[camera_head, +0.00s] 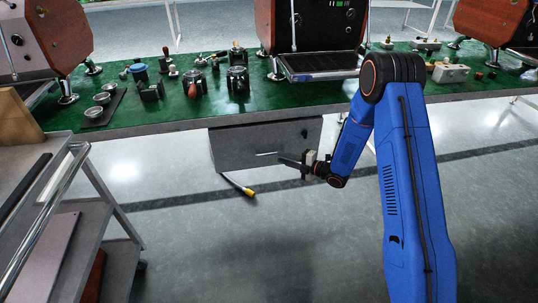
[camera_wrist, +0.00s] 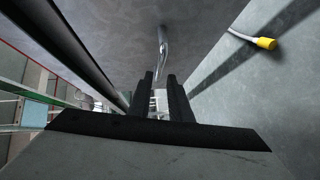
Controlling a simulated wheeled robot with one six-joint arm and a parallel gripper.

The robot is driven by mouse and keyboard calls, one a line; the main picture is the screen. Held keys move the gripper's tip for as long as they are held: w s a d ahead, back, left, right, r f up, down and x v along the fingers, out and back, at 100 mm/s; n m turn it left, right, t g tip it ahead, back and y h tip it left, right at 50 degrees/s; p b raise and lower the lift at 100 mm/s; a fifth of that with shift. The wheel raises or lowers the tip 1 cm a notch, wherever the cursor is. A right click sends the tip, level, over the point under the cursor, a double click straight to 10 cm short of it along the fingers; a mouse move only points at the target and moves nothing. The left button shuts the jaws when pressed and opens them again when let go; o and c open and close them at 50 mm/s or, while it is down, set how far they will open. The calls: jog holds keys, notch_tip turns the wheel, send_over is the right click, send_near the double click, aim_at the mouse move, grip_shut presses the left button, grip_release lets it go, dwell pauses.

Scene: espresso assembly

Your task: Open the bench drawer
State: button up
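The grey bench drawer (camera_head: 240,147) hangs under the green-topped bench and looks shut. In the wrist view its grey front (camera_wrist: 110,30) fills the upper left. A metal bar handle (camera_wrist: 163,45) on that front lies just beyond my fingertips; a light strip of it shows in the head view (camera_head: 267,154). My gripper (camera_head: 283,160) is in front of the drawer's lower right part. In the wrist view my gripper (camera_wrist: 161,78) has its two dark fingers apart, with a gap between them and nothing clearly held. Contact with the handle is not visible.
A cable with a yellow end (camera_head: 248,192) hangs or lies below the drawer. A grey cart (camera_head: 60,220) stands at the left. The green bench top (camera_head: 150,115) carries espresso parts and machines. The floor (camera_head: 270,250) in front is clear.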

aim_at(269, 154)
jog(key=x, duration=0.8)
jog(key=shift+a, duration=0.1)
grip_shut()
